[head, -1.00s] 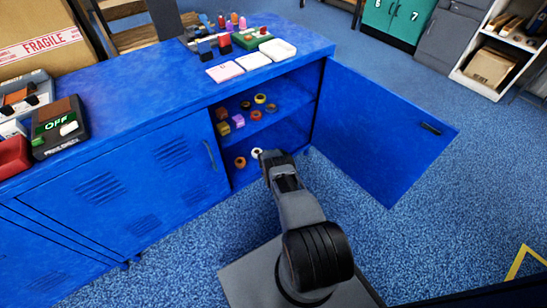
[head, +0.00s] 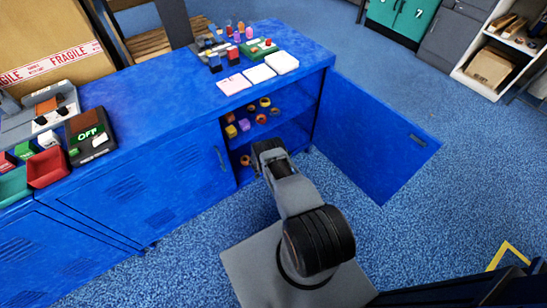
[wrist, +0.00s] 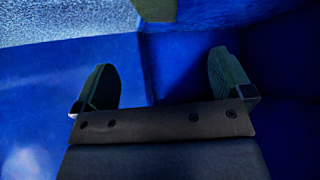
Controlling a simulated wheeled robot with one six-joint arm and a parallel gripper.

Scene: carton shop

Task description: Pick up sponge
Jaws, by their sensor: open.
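Several small blocks and rolls sit on the upper shelf of the open blue cabinet (head: 283,128). Among them are a yellow block (head: 231,131) and a purple block (head: 244,124); they are too small for me to tell surely which is the sponge. My gripper (head: 262,147) is at the cabinet's opening, in front of and right of these blocks. In the wrist view its two fingers (wrist: 165,88) are wide apart with nothing between them. A dull greenish textured piece (wrist: 157,8) is cut off at the top edge there; I cannot tell what it is.
The cabinet door (head: 378,135) stands swung open to the right. An orange roll (head: 246,160) is on the lower level. The blue top (head: 165,85) carries pads, small bottles, bins and a device marked OFF (head: 89,135). Blue carpet (head: 430,215) is clear at right.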

